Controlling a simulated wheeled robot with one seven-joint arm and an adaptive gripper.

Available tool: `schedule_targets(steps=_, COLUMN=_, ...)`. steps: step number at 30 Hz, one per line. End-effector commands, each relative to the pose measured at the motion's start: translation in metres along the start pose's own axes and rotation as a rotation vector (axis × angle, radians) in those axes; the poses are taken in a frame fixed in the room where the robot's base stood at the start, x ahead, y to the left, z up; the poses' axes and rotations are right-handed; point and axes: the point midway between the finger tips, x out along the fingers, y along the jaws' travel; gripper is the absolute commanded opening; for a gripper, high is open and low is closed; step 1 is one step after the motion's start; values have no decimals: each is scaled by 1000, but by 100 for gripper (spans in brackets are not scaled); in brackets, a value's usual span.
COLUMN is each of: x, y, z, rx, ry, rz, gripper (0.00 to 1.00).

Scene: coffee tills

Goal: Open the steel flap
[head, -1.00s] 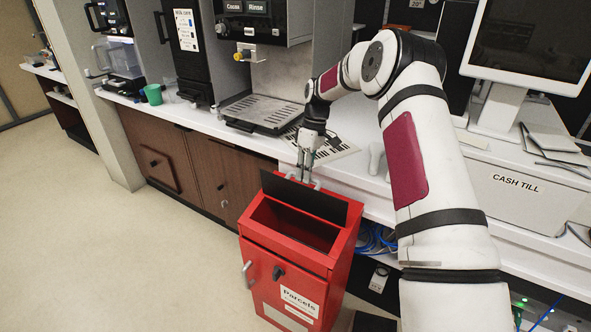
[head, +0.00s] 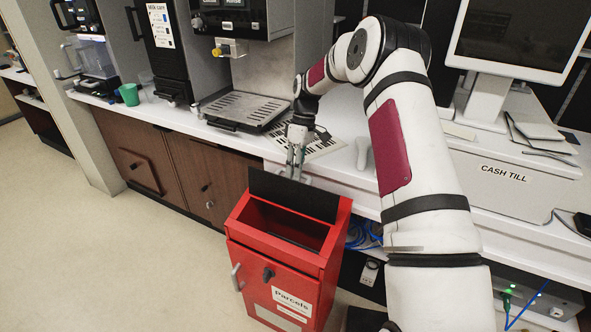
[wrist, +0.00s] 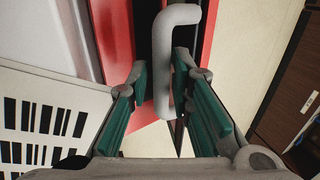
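The red parcels box (head: 276,271) stands on the floor in front of the counter. Its dark flap (head: 293,194) is raised at the back of the top, leaving the opening uncovered. A grey bar handle shows behind the flap's upper edge; in the wrist view the bent handle (wrist: 178,18) reaches down between my fingers. My gripper (head: 296,172) points down just behind the flap. In the wrist view my gripper (wrist: 160,75) is open, its green pads on either side of the handle. The right fingertip is very close to the handle; I cannot tell whether they touch.
The white counter (head: 375,182) runs behind the box, with a coffee machine drip tray (head: 245,108) and a till screen (head: 520,30) on it. Blue cables (head: 362,237) hang beside the box. The floor (head: 100,265) to the left is clear.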

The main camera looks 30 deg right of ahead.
Motion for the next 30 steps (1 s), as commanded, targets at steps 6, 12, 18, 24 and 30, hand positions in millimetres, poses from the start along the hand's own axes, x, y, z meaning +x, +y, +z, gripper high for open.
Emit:
schedule_targets(steps=6, x=0, y=-1, z=-1, rx=-1, ry=1, rz=-1, gripper=21)
schedule_targets(steps=12, x=-15, y=0, z=-1, rx=-1, ry=2, rz=1, gripper=21)
schedule_targets(steps=18, x=-53, y=0, z=-2, rx=-1, ry=4, rz=3, gripper=21)
schedule_targets(steps=24, x=-92, y=0, z=-1, rx=0, ry=4, rz=2, gripper=21)
schedule_targets(steps=30, x=-114, y=0, z=-1, rx=0, ry=1, rz=0, gripper=21)
